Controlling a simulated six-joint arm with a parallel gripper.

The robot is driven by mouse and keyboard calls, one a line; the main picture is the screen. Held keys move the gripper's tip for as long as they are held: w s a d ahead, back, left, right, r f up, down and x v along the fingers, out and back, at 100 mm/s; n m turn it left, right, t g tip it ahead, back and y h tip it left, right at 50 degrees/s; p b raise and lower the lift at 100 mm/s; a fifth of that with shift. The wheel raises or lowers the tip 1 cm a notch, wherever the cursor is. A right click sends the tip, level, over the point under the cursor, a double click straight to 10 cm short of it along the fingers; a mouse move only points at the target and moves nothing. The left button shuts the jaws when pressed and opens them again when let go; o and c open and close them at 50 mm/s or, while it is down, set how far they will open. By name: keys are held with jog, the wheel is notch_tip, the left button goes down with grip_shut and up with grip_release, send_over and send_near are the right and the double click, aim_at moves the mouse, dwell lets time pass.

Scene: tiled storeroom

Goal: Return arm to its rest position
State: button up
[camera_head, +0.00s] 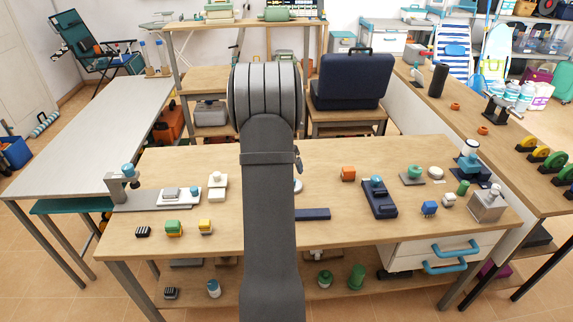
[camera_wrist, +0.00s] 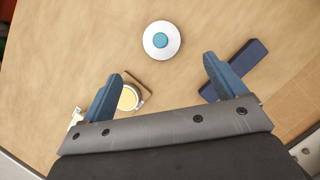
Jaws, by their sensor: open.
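My arm stands upright in the middle of the head view and hides my gripper there. In the wrist view my gripper (camera_wrist: 163,68) is open, with its two blue fingers wide apart and nothing between them. It hangs over the wooden workbench (camera_head: 330,235). A white round thing with a blue centre (camera_wrist: 161,40) lies on the bench beyond the fingertips. A dark blue bar (camera_wrist: 248,56) lies partly behind the right finger and also shows in the head view (camera_head: 313,214). A cream round thing on a brown square base (camera_wrist: 128,98) is beside the left finger.
A dark blue case (camera_head: 350,82) stands behind. A grey table (camera_head: 95,135) is at left, mostly bare.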

jog(key=shift+f, duration=0.15)
jog(key=x, duration=1.1)
jog(key=shift+w+d+f, duration=0.1)
jog(key=shift+w+f, duration=0.05)
jog(key=shift+f, duration=0.2)
jog(key=shift+w+r, duration=0.15)
jog(key=shift+r, duration=1.2)
jog(key=shift+f, duration=0.1)
